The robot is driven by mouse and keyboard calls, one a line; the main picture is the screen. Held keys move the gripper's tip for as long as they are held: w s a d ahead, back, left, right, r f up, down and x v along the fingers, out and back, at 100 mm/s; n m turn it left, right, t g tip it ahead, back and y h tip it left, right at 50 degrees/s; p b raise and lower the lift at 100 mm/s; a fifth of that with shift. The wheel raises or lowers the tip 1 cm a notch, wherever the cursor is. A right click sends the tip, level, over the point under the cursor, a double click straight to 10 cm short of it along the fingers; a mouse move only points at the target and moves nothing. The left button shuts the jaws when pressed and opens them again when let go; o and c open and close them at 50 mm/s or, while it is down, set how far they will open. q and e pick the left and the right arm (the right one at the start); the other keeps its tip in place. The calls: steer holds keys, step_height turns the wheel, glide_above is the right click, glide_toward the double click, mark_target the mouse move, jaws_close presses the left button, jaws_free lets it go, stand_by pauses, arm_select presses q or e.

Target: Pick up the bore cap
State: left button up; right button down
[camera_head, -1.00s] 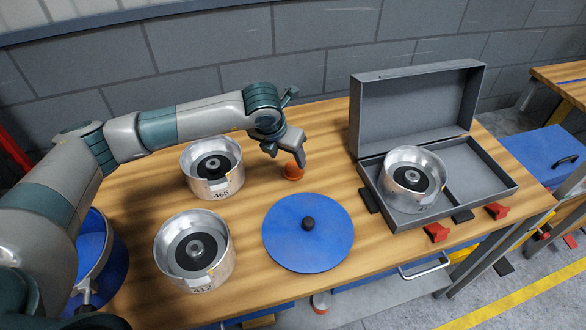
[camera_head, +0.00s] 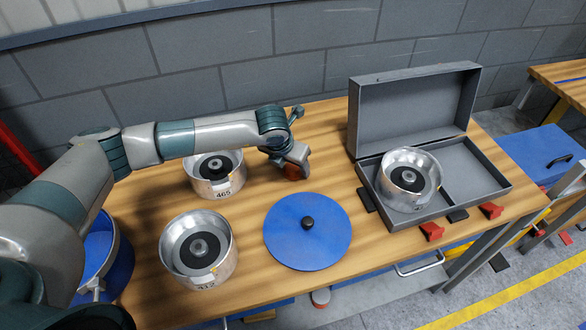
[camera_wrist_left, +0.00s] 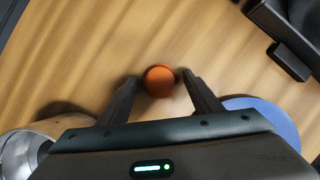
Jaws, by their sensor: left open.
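The bore cap, a small orange-red round piece (camera_head: 292,172), stands on the wooden table behind the blue disc. In the head view my left gripper (camera_head: 298,170) is right over it and partly hides it. In the left wrist view the cap (camera_wrist_left: 159,80) shows between the tips of the two open fingers of my left gripper (camera_wrist_left: 160,88). I cannot tell whether the fingers touch it. My right gripper is not in view.
A blue disc with a black knob (camera_head: 336,246) lies in front of the cap. Metal clutch housings stand at left, marked 465 (camera_head: 213,190) and 412 (camera_head: 226,278). An open grey case (camera_head: 462,185) at right holds another housing (camera_head: 410,196).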

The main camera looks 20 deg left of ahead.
mark_target(292, 167)
arm_select(q)
steer(key=c, duration=1.1)
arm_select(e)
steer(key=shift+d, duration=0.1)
arm_select(q)
steer(key=shift+c, duration=0.2)
steer(key=shift+r, duration=0.15)
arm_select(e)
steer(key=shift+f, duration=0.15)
